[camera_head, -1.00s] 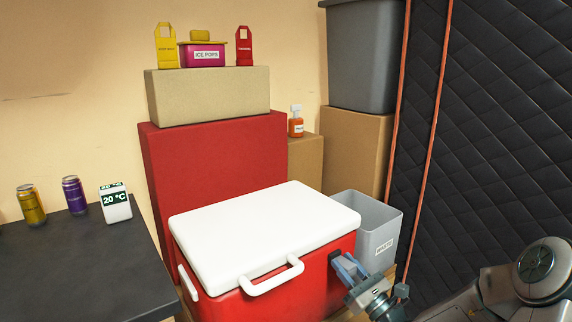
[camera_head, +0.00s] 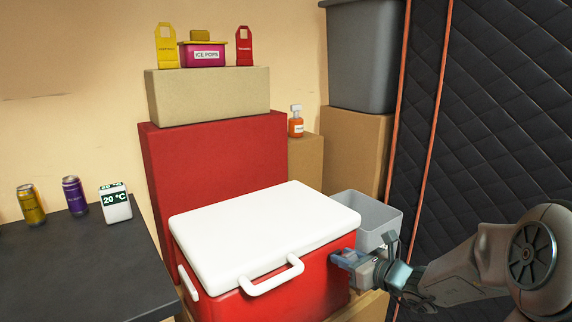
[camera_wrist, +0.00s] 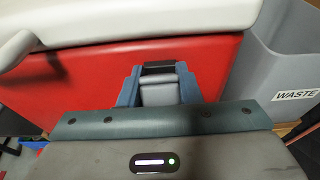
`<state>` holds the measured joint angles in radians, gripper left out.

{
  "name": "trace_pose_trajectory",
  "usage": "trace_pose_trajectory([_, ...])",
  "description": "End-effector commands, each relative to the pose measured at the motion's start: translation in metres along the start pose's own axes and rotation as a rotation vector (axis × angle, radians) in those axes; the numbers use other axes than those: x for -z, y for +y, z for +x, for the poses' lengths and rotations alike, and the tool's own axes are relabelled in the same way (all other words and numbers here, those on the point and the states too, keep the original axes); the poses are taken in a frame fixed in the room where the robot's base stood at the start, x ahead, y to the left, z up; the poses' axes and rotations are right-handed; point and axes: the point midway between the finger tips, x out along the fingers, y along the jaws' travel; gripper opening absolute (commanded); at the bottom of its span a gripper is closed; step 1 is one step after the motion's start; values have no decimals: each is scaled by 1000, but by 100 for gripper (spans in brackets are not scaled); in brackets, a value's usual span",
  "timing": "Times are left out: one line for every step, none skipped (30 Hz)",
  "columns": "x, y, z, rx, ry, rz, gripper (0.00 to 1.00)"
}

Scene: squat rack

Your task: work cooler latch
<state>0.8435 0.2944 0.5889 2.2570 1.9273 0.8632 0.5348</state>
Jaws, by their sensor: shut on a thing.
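The cooler (camera_head: 310,290) is a red box with a white lid (camera_head: 265,230) that lies closed on top and a white handle on its front. It also shows in the wrist view as a red wall (camera_wrist: 80,80).
A grey waste bin (camera_head: 366,220) stands right behind the cooler, close to my gripper. A dark table (camera_head: 80,265) with cans and a temperature display is at the left. Boxes are stacked behind. A black quilted wall (camera_head: 490,130) is at the right.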

Motion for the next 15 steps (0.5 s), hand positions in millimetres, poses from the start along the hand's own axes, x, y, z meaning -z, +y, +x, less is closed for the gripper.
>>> trace_pose_trajectory([-3,1,1,-1,44,-9,7])
trace_pose_trajectory([-5,0,0,4,71,-11,7])
trace_pose_trajectory([-5,0,1,0,102,-7,7])
trace_pose_trajectory([-6,1,2,-3,124,-7,7])
trace_pose_trajectory([-7,1,2,-3,146,-9,7])
trace_pose_trajectory([-8,1,2,0,176,-9,7])
trace_pose_trajectory([-5,0,2,-1,171,-1,39])
trace_pose_trajectory([-5,0,2,-1,169,1,48])
trace_pose_trajectory([-5,0,2,-1,168,1,53])
trace_pose_trajectory([-5,0,2,-1,167,1,53])
trace_pose_trajectory([-5,0,2,-2,167,1,53])
trace_pose_trajectory([-6,0,2,-2,166,1,53])
trace_pose_trajectory([-6,0,2,-2,166,1,53])
trace_pose_trajectory([-6,0,2,-2,166,1,53])
trace_pose_trajectory([-6,0,2,-2,165,1,53])
